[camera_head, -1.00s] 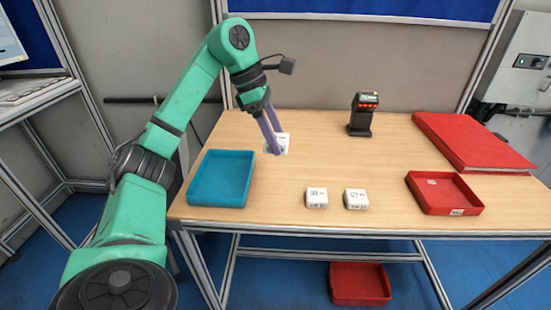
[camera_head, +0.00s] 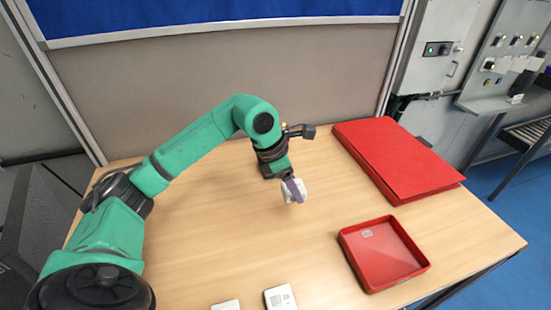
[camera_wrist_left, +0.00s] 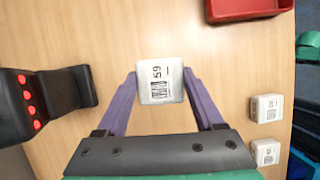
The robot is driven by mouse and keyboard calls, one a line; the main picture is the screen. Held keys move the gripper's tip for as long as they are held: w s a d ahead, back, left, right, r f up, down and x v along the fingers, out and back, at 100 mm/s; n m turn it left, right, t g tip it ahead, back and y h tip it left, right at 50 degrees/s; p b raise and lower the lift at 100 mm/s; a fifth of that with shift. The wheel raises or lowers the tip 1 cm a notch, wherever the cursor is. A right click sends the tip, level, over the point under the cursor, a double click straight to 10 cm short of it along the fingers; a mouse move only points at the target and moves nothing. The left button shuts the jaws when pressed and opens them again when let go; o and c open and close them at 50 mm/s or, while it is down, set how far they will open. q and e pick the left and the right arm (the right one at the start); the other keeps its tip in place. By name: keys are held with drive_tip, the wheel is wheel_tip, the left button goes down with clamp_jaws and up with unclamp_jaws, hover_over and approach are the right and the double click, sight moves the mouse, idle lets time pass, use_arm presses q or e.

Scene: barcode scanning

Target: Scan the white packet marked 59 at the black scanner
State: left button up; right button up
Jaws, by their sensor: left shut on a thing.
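The white packet marked 59 (camera_wrist_left: 160,82) is between the purple fingers of my left gripper (camera_wrist_left: 160,88) in the left wrist view. Its face with the number and a barcode is toward that camera. In the head view, my left gripper (camera_head: 295,190) is shut on the packet (camera_head: 302,188), over the middle of the table. The black scanner (camera_wrist_left: 58,98), with red lights, stands to the left of the packet in the left wrist view, apart from it. In the head view, my left arm hides most of the scanner. My right gripper is not in view.
Two white packets lie at the front table edge, one left (camera_head: 227,305) and one right (camera_head: 280,297). A red tray (camera_head: 420,265) stands at the right front, with a small label inside. A large red flat box (camera_head: 395,155) lies behind it. The left tabletop is clear.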

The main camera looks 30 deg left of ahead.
use_arm(q)
drive_tip(key=shift+w+d+f, duration=0.1)
drive_tip(key=shift+w+f, duration=0.15)
drive_tip(key=shift+w, duration=0.3)
drive_tip(key=shift+f, duration=0.15)
drive_tip(key=shift+s+a+f+b, duration=0.3)
drive_tip(key=shift+a+f+b, duration=0.25)
drive_tip(key=shift+b, duration=0.5)
drive_tip(key=w+a+f, duration=0.1)
drive_tip(key=w+f+b, duration=0.1)
drive_tip(key=shift+w+a+f, duration=0.25)
drive_tip(key=shift+a+f, duration=0.15)
drive_tip(key=shift+a, duration=0.1)
drive_tip(key=shift+s+r, duration=0.1)
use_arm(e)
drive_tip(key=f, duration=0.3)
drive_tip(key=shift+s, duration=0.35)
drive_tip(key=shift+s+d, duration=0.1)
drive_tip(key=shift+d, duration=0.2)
